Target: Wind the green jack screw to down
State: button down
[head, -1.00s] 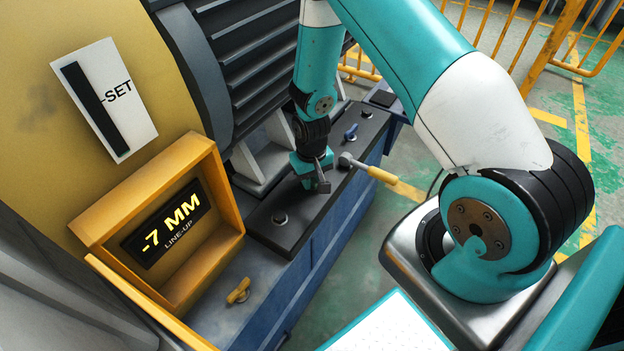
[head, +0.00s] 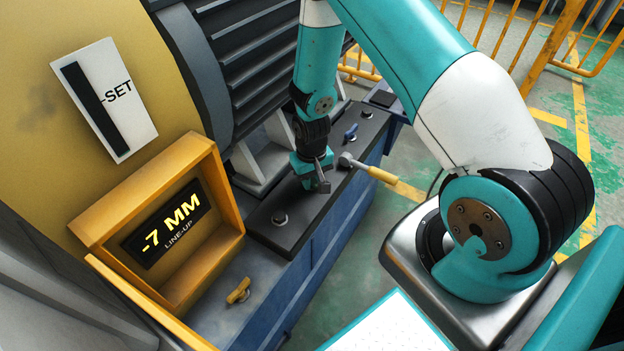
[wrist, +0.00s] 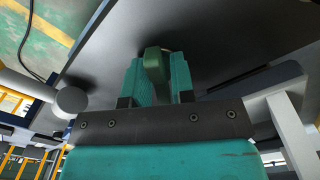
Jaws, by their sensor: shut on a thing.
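In the wrist view the green jack screw (wrist: 154,64) shows as a green knob or handle between the two teal fingers of my gripper (wrist: 156,82). The gripper is shut on it, just off the dark top plate. In the head view my gripper (head: 316,176) points down at the dark plate (head: 300,222), and the green part is hidden behind it. The yellow-framed display (head: 167,224) reads "-7 MM LINE-UP".
A lever with a grey knob and yellow handle (head: 371,172) stands close to the gripper's right. A blue handle (head: 351,132) lies farther back, and a dark knob (head: 280,218) lies nearer on the plate. A yellow handle (head: 238,291) sits below the display.

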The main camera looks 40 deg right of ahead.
jog(key=shift+r+n+p, duration=0.1)
jog(key=shift+n+p, duration=0.2)
jog(key=shift+n, duration=0.7)
jog(key=n, duration=0.3)
jog(key=shift+n+p, duration=0.5)
jog(key=shift+n, duration=0.4)
jog(key=n, duration=0.3)
jog(key=n+p, duration=0.1)
jog(key=n, duration=0.3)
jog(key=shift+n, duration=0.4)
